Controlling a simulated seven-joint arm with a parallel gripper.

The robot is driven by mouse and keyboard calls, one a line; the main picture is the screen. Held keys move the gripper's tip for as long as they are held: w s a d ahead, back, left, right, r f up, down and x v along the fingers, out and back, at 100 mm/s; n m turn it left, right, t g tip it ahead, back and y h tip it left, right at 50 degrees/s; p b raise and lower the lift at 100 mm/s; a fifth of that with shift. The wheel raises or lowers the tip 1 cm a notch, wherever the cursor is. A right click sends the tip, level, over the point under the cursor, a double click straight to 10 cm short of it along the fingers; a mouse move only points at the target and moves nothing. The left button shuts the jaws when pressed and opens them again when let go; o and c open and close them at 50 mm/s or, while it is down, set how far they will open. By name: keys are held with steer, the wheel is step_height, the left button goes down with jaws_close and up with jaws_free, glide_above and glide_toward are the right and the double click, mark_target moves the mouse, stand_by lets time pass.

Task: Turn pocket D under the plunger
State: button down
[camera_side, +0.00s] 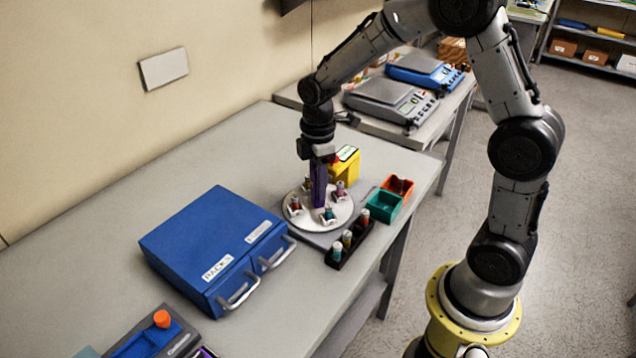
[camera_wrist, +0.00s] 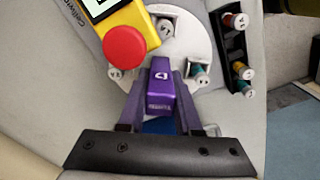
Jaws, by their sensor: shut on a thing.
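A round white turntable (camera_side: 318,222) lies on the bench, with several small vials in pockets around its rim. My gripper (camera_side: 318,198) points down at the turntable's middle. In the wrist view its fingers (camera_wrist: 159,103) are shut on a purple block (camera_wrist: 160,76) with a white mark on its top. The block's lower end is hidden. A yellow housing (camera_side: 346,166) stands at the turntable's back right. In the wrist view its large red button (camera_wrist: 124,45) shows beside the rim. The pocket letters are too small to read, so I cannot tell which pocket is D.
A black rack (camera_side: 346,251) with three vials stands at the front right of the turntable. A green bin (camera_side: 384,206) and an orange bin (camera_side: 398,186) are to its right. A blue drawer cabinet (camera_side: 205,240) stands to the left. The bench between cabinet and wall is clear.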

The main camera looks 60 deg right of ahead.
steer(key=shift+r+n, duration=0.15)
steer(key=shift+n, duration=2.95)
steer(key=c, duration=0.9)
jaws_free()
step_height(320, 180, up, 14)
steer(key=shift+f, duration=0.1)
